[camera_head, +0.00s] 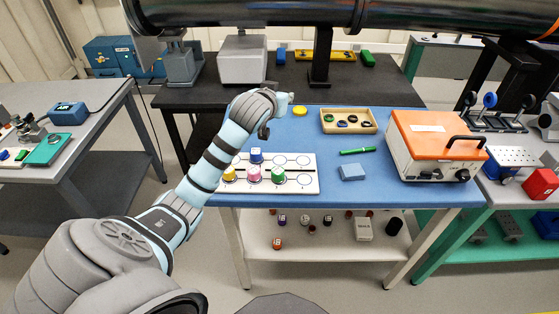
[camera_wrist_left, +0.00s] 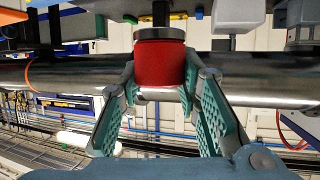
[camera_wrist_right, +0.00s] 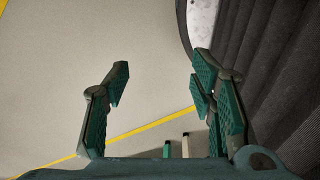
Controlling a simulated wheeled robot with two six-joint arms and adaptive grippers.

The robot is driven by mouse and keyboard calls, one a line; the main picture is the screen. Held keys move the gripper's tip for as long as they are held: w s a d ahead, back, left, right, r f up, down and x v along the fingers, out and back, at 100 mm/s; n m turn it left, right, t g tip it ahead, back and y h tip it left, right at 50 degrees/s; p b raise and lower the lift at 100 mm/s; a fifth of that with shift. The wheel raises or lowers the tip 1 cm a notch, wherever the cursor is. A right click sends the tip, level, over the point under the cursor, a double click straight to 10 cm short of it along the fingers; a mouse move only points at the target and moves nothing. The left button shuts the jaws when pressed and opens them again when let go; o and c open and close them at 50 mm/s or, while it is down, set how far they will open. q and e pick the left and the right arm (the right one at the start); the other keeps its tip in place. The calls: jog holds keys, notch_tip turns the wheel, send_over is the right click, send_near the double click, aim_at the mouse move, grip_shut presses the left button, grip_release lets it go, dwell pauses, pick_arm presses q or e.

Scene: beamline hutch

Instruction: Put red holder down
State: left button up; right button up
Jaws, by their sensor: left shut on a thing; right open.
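The red holder (camera_wrist_left: 160,62), a red cylinder with a dark and silver end, sits between the fingertips of my left gripper (camera_wrist_left: 160,92) in the left wrist view. The left gripper is shut on it. In the head view my left gripper (camera_head: 268,112) is over the far left part of the blue-topped table (camera_head: 400,194); the red holder is hidden there. A white plate (camera_head: 305,183) with marked circles lies nearer. It carries a blue holder (camera_head: 256,155), a yellow one (camera_head: 229,174), a pink one (camera_head: 254,174) and a green one (camera_head: 278,175). My right gripper (camera_wrist_right: 160,75) is open and empty.
A wooden tray (camera_head: 348,131) with rings, a green pen (camera_head: 358,151), a light blue block (camera_head: 352,172), a yellow disc (camera_head: 300,110) and an orange-topped box (camera_head: 434,145) share the table. A dark pipe (camera_head: 250,14) crosses above. Circles at the plate's right are empty.

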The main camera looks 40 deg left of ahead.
pick_arm(q)
notch_tip(320, 180, down, 7)
jog(key=w+b, duration=0.1)
jog(key=w, duration=0.1)
jog(key=b, duration=0.1)
send_over(280, 159)
notch_tip(280, 159, down, 6)
jog(key=shift+s+f+b, duration=0.15)
jog(key=shift+f+b, duration=0.1)
jog(key=shift+f, duration=0.35)
jog(key=shift+s+f+b, duration=0.15)
jog(key=shift+f+b, duration=0.05)
jog(key=shift+f, duration=0.35)
jog(key=f, duration=0.3)
jog(key=f+b, duration=0.1)
jog(key=shift+w+d+f, duration=0.1)
jog(key=shift+w+f, duration=0.2)
jog(key=shift+s+r, duration=0.1)
pick_arm(e)
jog(key=f, duration=0.1)
jog(key=w+f, duration=0.2)
jog(key=f, duration=0.1)
jog(key=shift+a, duration=0.2)
pick_arm(q)
jog(key=o, duration=1.2)
